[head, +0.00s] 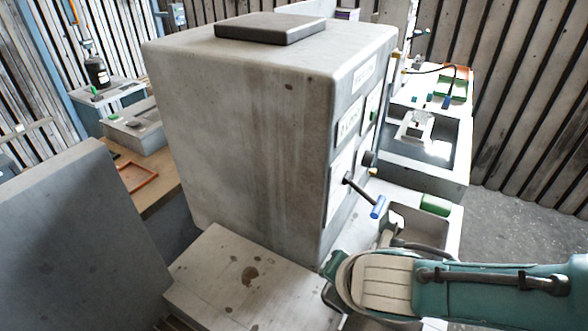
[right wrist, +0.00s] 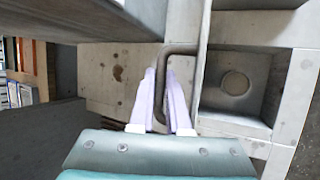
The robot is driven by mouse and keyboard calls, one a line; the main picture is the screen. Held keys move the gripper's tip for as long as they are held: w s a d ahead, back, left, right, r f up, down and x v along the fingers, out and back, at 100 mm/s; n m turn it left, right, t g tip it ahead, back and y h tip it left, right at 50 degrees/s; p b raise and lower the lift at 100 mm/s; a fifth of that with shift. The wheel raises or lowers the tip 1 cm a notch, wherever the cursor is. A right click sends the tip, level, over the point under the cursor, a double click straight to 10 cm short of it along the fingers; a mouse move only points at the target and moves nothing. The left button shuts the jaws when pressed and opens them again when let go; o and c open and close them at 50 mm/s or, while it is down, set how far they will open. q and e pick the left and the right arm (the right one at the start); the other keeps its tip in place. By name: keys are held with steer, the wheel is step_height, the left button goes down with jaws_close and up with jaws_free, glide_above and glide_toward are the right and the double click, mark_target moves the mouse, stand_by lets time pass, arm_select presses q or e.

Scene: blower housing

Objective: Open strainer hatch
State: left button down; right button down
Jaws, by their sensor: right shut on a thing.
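The large grey blower housing (head: 250,130) stands in the middle of the head view, with labelled panels on its right face. A lever with a blue grip (head: 378,207) sticks out of that face. In the right wrist view my right gripper (right wrist: 167,85) is shut on a dark bent bar handle (right wrist: 178,48), with one pale finger on each side. Which panel the handle belongs to is hard to tell, and I cannot make out the hatch itself. In the head view my right wrist (head: 380,285) covers the fingers. My left gripper is out of view.
A stained pale block (head: 235,275) lies low in front of the housing. An open grey basin (right wrist: 238,85) with a round drain sits right of the handle. A grey panel (head: 70,230) stands at left. Benches with small equipment stand behind on both sides.

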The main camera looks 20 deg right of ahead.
steer(key=shift+w+a+f+b, duration=0.45)
steer(key=shift+w+a+b, duration=0.2)
steer(key=shift+w, duration=0.15)
steer(key=shift+d+f, duration=0.1)
steer(key=shift+f, duration=0.1)
steer(key=c, duration=1.2)
jaws_free()
steer(key=shift+o, duration=0.2)
steer(key=shift+w+a+p+v, duration=0.1)
steer(key=shift+w+p+v, duration=0.05)
steer(key=shift+p+v, duration=2.05)
steer(key=shift+w+a+p+v, duration=0.15)
steer(key=shift+p+v, duration=1.15)
steer(key=shift+v, duration=1.75)
steer(key=shift+r, duration=0.15)
